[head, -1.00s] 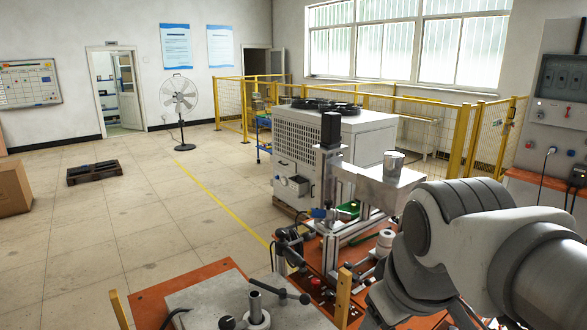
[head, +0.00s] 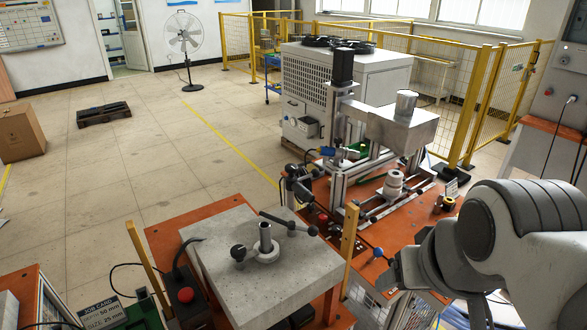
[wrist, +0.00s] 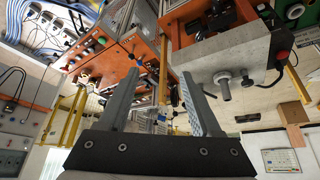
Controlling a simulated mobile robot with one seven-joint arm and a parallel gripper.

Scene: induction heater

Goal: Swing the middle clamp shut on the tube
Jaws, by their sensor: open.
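A short grey metal tube (head: 265,237) stands upright in a round collar on the grey slab-topped bench (head: 215,262). A black ball-ended lever (head: 238,252) is beside it, and a dark bar handle (head: 288,225) lies behind it. The tube also shows, inverted, in the wrist view (wrist: 223,90). Clamp-like fittings (head: 328,152) sit on the upright machine frame behind; I cannot tell which is the middle clamp or whether it is open. My gripper (wrist: 159,85) is open and empty, its fingers apart, away from tube and fittings. In the head view, my arm hides it.
The orange machine base (head: 330,215) holds a white ribbed cylinder (head: 393,183). A red button (head: 186,295) stands at the slab's left side. Yellowish posts (head: 348,235) flank the bench. Yellow fencing (head: 490,90) stands behind. The floor at left is mostly clear.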

